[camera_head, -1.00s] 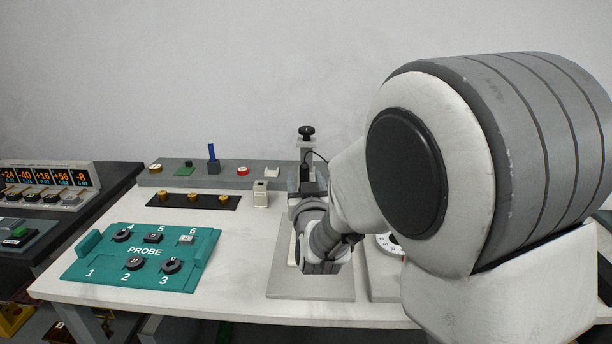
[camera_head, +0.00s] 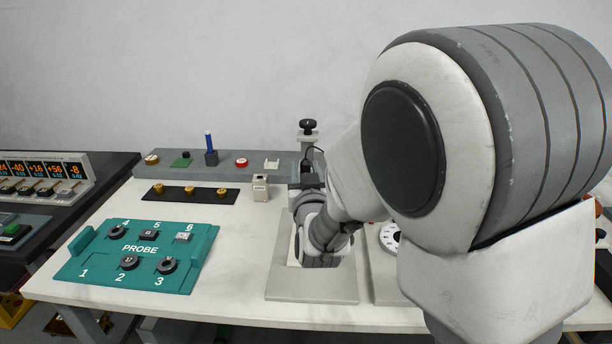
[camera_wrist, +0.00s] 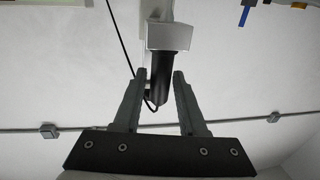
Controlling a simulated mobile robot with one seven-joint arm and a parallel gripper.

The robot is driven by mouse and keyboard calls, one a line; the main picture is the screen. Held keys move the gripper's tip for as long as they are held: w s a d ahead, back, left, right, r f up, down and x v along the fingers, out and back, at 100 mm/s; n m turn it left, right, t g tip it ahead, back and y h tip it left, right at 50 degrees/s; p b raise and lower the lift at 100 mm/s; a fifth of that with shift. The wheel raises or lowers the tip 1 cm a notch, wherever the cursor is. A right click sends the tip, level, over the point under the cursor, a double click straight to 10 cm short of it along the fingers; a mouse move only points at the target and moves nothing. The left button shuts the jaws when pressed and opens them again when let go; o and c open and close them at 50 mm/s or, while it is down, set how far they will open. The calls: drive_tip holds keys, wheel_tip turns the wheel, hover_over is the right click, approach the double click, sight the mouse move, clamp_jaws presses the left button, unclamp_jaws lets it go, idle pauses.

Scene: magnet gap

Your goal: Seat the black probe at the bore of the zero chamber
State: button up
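The black probe (camera_wrist: 161,82), a dark cylinder with a thin black cable, shows in the wrist view. Its far end meets a silver block (camera_wrist: 169,37), which hides that end. My gripper (camera_wrist: 160,74) has its fingers apart, one on each side of the probe. A thin gap seems to show at the left finger, but I cannot tell whether the fingers touch it. In the head view my arm hides most of this place, below a black knob (camera_head: 308,125). A small pale box (camera_head: 261,187) stands left of my arm; I cannot tell whether it is the zero chamber.
A teal PROBE tray (camera_head: 101,274) holds several dark pieces at the front left. A black strip with brass knobs (camera_head: 167,195) lies behind it. A blue rod (camera_head: 209,141) stands on the rear grey ledge. A dial (camera_head: 390,237) sits right of my arm.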

clamp_jaws()
